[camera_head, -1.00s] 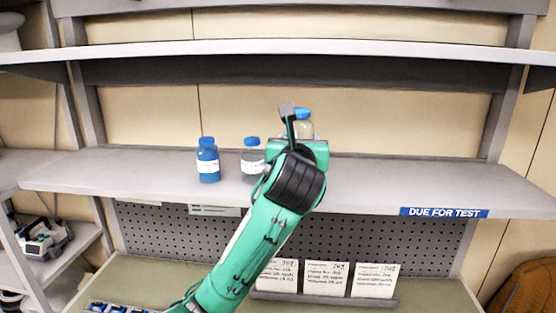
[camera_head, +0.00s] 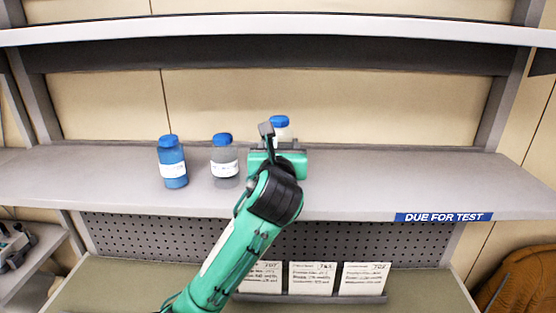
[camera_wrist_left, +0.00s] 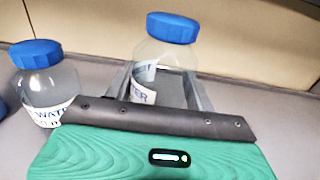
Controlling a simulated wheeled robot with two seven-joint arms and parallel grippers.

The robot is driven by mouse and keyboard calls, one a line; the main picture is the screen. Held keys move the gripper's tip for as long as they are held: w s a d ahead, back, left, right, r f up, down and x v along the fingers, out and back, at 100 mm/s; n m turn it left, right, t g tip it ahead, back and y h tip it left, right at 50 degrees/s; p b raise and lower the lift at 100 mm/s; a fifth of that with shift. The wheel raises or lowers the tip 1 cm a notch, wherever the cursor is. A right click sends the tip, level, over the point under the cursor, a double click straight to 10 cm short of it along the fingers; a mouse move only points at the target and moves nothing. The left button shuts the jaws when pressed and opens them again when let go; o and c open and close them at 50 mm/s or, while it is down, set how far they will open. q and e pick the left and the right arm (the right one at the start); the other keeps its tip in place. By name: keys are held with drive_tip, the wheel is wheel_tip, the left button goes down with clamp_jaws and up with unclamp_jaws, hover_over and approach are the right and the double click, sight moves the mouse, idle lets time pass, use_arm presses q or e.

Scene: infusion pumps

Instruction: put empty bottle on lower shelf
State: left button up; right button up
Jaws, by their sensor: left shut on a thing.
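A clear bottle with a blue cap (camera_head: 280,122) is at the right of the bottle group on the shelf with the blue sign. My left gripper (camera_head: 278,141) is shut on it, coming from the front and hiding its lower part. In the left wrist view, the clear bottle (camera_wrist_left: 168,55) is between the fingers, upright, with a white label and no visible liquid. Its base is hidden, so I cannot tell whether it touches the shelf (camera_head: 370,185). My right gripper is not in view.
A clear labelled bottle (camera_head: 224,160) stands just left of my gripper, and a blue-filled bottle (camera_head: 172,162) stands farther left. The shelf is clear to the right, above the "DUE FOR TEST" sign (camera_head: 443,217). An upper shelf (camera_head: 300,28) runs overhead.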

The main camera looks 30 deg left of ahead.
use_arm(q)
drive_tip(key=shift+f, duration=0.4)
drive_tip(key=shift+d+f+p, duration=0.1)
drive_tip(key=shift+f+p, duration=0.3)
drive_tip(key=shift+f, duration=0.9)
drive_tip(key=shift+s+f, duration=0.1)
drive_tip(key=shift+f, duration=0.2)
drive_tip(key=o, duration=1)
drive_tip(key=shift+f, duration=0.15)
drive_tip(key=shift+o, duration=0.2)
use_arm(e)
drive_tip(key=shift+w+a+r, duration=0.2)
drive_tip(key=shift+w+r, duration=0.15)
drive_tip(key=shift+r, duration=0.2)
